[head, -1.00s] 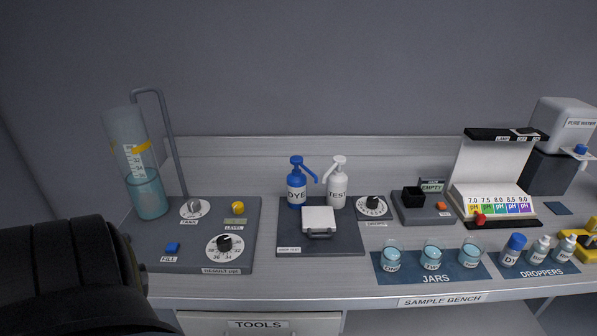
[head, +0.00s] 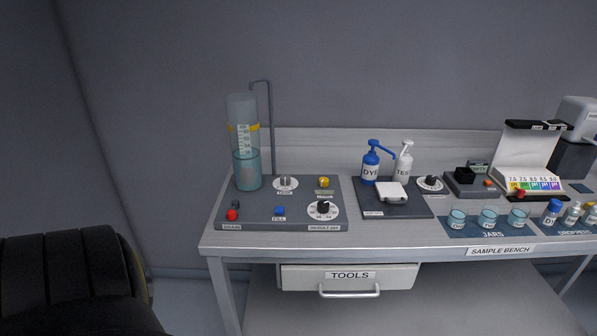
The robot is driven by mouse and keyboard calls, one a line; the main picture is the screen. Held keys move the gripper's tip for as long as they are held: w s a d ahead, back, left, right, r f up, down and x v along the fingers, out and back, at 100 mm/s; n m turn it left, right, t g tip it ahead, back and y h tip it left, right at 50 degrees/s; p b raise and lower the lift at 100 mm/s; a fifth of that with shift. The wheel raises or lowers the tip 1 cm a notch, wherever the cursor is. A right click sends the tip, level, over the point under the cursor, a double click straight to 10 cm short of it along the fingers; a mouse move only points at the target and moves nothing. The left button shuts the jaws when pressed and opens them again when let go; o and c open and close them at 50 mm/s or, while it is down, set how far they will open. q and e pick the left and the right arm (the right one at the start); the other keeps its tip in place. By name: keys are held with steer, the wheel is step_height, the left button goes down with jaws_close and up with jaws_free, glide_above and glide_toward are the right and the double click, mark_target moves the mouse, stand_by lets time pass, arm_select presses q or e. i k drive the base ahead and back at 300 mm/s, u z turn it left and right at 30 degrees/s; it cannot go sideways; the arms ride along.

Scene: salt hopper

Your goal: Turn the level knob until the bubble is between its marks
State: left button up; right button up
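The yellow level knob (head: 324,182) stands on the right of the dark panel (head: 262,213) at the bench's left end, in the head view. A small level vial and its label (head: 323,192) sit just in front of the knob. They are too small to tell where the bubble lies against its marks. Neither of my grippers is in view, and nothing touches the knob.
Near the knob are a grey dial (head: 285,183), a black dial (head: 323,207), a blue button (head: 280,211) and a red knob (head: 232,215). Dye bottle (head: 370,166) stands farther right.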

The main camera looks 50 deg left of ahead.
mark_target(323, 182)
steer(key=u, duration=1)
steer(key=i, duration=0.2)
steer(key=u, duration=0.1)
